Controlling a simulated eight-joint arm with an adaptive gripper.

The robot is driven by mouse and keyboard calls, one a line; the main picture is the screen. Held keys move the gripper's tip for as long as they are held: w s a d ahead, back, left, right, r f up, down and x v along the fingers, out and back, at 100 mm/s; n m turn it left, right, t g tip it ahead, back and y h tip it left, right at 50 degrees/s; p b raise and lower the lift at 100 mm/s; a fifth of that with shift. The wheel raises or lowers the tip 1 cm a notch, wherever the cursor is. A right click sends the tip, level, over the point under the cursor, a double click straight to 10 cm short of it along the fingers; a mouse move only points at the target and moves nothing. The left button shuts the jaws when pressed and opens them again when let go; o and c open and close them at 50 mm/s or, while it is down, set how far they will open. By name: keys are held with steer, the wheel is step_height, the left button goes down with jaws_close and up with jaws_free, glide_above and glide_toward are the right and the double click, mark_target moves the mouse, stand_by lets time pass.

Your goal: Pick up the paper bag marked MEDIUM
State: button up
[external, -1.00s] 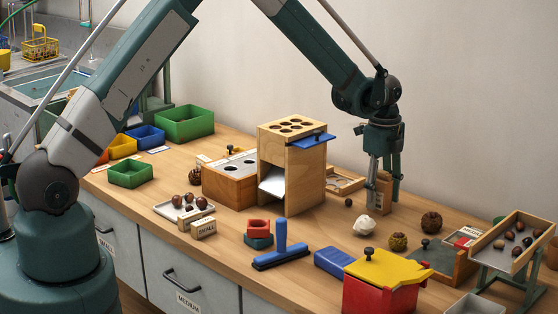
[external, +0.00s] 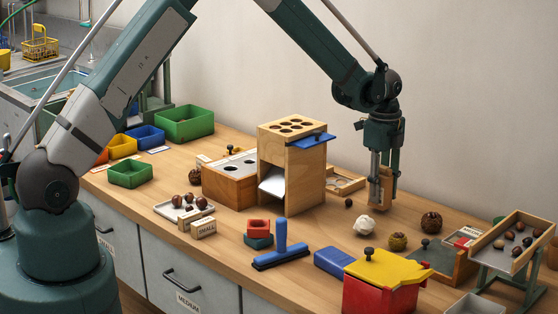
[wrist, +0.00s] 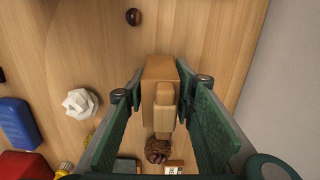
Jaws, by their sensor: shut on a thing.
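No marking on this bag can be read in these views. Whether its base is clear of the bench I cannot tell.
A white crumpled ball (external: 364,225), a dark spiky ball (external: 431,222) and a loose chestnut (external: 348,202) lie close by. The tall wooden box (external: 304,178) stands to the left. The wall is close behind.

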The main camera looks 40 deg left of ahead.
mark_target(383, 168)
step_height(383, 168, up, 9)
steer(key=shift+f+p, duration=0.2)
steer(key=shift+p, duration=0.45)
steer(key=shift+d, duration=0.1)
